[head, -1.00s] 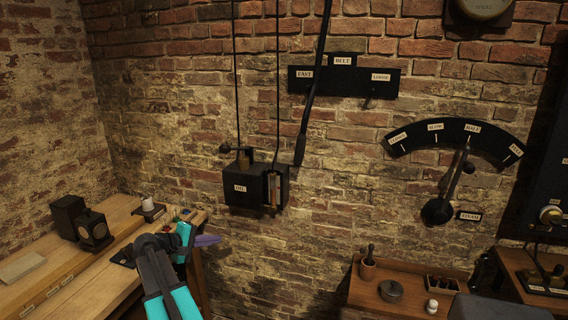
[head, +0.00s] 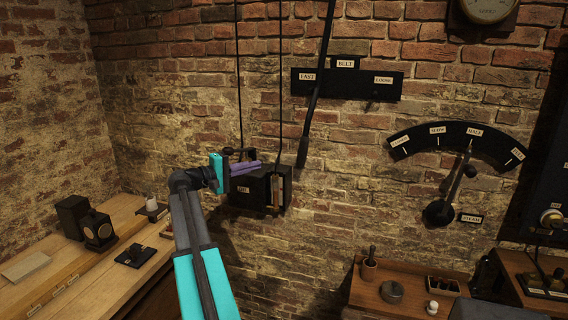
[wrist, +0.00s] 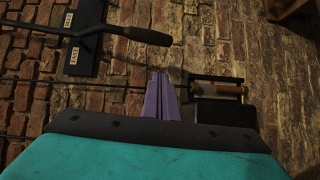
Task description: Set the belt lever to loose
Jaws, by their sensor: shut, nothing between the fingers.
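The belt lever (head: 315,92) is a long dark rod hanging from above, with a thicker black grip (head: 302,152) at its lower end. It crosses the black belt plate (head: 346,84) near the FAST label (head: 307,77), left of the BELT label. The LOOSE label (head: 383,80) is at the plate's right. In the wrist view the lever's grip (wrist: 147,36) lies just beyond my fingertips. My gripper (head: 258,167) is shut and empty, its purple fingers pointing right, in front of the oil box and left of the grip. The fingers also show in the wrist view (wrist: 161,88).
The black oil box (head: 265,190) with two cords above it is on the wall behind my gripper. A steam lever (head: 455,185) and its curved scale are at the right. Wooden benches (head: 65,275) stand at lower left and lower right.

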